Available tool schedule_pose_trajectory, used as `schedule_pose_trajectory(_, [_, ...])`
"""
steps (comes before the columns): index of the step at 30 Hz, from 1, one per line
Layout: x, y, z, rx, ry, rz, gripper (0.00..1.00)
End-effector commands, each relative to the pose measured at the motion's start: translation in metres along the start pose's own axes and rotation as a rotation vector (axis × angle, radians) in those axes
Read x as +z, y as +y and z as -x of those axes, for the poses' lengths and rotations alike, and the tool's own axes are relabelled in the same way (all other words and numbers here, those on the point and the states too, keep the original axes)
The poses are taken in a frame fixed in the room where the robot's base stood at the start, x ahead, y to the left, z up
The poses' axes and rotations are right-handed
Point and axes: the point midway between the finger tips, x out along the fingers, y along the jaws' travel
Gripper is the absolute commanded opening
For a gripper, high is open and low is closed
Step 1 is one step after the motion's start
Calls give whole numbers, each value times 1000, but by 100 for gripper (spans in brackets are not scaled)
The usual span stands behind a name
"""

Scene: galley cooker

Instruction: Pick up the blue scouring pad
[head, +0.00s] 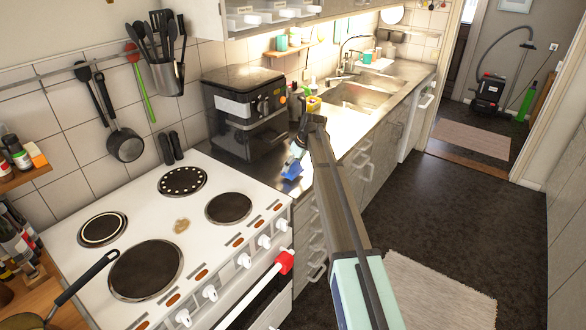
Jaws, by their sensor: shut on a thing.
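The blue scouring pad (291,170) shows as a small blue patch at the counter's front edge, between the air fryer and the drawers. My gripper (295,158) points down there from the end of my arm and is shut on the pad. The fingers are small in the picture and partly hidden by my arm. I cannot tell whether the pad still touches the counter.
A black air fryer (243,112) stands just left of my gripper. The sink (357,95) lies beyond. The floor (430,190) to the right is mostly clear.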

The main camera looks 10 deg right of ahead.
Motion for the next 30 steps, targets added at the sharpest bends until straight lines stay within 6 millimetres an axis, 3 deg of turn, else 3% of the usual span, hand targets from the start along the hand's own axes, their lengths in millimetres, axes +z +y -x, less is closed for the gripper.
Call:
schedule_pose_trajectory(5, [-11, 1, 25, 2, 2, 1, 42])
schedule_pose_trajectory(15, [-46, 2, 107, 2, 2, 2, 42])
schedule_pose_trajectory(21, [-61, 1, 144, 1, 1, 0, 42])
schedule_pose_trajectory(30, [-70, 0, 168, 0, 0, 0, 42])
